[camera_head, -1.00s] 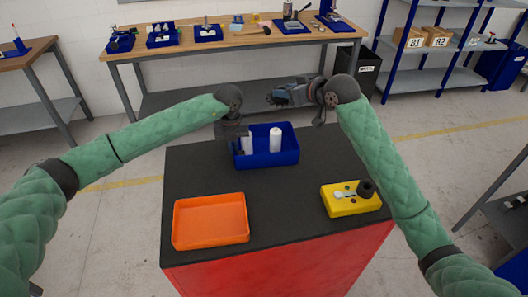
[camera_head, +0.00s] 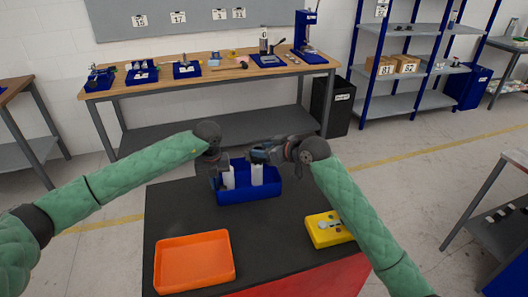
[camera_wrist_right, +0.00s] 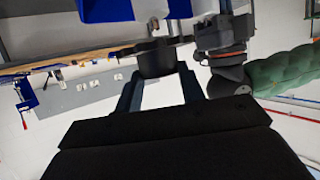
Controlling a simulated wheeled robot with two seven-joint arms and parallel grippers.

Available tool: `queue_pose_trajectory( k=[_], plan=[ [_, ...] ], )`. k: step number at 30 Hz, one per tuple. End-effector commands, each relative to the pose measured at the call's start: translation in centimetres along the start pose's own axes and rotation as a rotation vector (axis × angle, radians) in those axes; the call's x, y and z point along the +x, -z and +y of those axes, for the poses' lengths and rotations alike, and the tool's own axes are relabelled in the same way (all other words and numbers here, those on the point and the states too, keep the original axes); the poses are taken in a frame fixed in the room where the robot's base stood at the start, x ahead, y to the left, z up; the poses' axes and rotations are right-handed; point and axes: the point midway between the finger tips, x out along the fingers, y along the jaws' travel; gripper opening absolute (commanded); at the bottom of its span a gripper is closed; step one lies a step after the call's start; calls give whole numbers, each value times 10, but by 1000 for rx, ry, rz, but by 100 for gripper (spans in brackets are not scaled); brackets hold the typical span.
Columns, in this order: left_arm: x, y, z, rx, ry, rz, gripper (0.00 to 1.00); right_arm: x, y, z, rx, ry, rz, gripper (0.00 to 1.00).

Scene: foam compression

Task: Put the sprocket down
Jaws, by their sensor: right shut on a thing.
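My right gripper (camera_head: 262,153) is above the far rim of the blue bin (camera_head: 262,191), reaching in from the right. In the right wrist view its two fingers (camera_wrist_right: 160,88) are shut on a dark round part with a flat wider plate, seemingly the sprocket (camera_wrist_right: 155,60). In the head view the sprocket is too small and dark to make out. My left gripper (camera_head: 216,177) hangs at the bin's left end, close to a white bottle; its fingers are not clear. It also shows in the right wrist view (camera_wrist_right: 222,45), beside the held part.
The bin holds white bottles (camera_head: 257,175) and stands at the back of the black-topped table (camera_head: 270,235). An orange tray (camera_head: 194,263) is at front left, a yellow box (camera_head: 326,229) at right, partly behind my right arm. The middle of the tabletop is clear.

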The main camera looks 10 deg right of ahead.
Motion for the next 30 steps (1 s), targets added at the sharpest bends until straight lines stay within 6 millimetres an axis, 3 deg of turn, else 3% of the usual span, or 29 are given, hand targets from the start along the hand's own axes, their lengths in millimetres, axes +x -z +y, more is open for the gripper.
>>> queue_pose_trajectory(
  k=[27,28,30],
  plan=[
    [-1,0,0,0,0,-1,0,7,-17,0,0,0,1,7],
    [-1,0,0,0,0,-1,0,7,-18,0,0,0,0,43],
    [-1,0,0,0,0,-1,0,7,-18,0,0,0,0,57]
  ],
)
